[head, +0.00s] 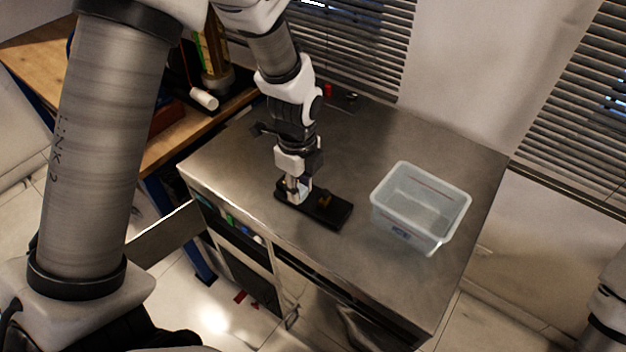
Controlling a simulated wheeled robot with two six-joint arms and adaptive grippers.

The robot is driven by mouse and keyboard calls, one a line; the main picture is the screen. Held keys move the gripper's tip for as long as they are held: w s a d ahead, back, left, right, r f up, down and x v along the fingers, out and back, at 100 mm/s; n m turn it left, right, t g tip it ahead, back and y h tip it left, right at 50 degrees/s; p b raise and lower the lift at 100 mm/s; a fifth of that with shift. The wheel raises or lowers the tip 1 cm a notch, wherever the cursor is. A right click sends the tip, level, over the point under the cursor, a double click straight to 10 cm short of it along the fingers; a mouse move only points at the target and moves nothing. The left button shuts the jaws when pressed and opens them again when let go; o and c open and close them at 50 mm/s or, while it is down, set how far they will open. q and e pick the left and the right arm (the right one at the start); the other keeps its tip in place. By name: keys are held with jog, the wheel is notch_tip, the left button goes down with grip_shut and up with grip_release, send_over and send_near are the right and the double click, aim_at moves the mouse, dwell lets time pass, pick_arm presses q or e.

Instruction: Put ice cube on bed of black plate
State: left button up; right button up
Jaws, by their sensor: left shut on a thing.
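The black plate (335,213) lies on the metal table, a long dark block running from under my left gripper toward the lower right. A small brownish-gold piece (324,200) stands on its middle. My left gripper (297,191) points down over the plate's left end, its fingers shut on a small pale thing that I take to be the ice cube. The fingers hide most of it, and I cannot tell whether it touches the plate. My right gripper is out of view; only part of my right arm shows at the right edge.
A clear plastic bin (420,207) stands on the metal table (360,135) to the right of the plate. A wooden bench (165,148) with a white cylinder (204,98) stands at the left. The table behind the plate is mostly clear.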

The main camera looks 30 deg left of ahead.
aim_at(311, 197)
pick_arm(q)
jog(key=w, duration=0.3)
jog(key=shift+w+d+f, duration=0.2)
jog(key=shift+w+d, duration=0.1)
notch_tip(311, 197, down, 3)
jog(key=shift+f+p, duration=0.15)
jog(key=shift+p, duration=0.45)
jog(key=shift+w+f, duration=0.1)
jog(key=shift+w, duration=0.05)
jog(key=shift+s+f, duration=0.15)
jog(key=shift+s, duration=0.05)
jog(key=o, duration=0.9)
jog(key=shift+w, duration=0.1)
notch_tip(311, 197, up, 12)
jog(key=b, duration=0.1)
jog(key=shift+r, duration=0.25)
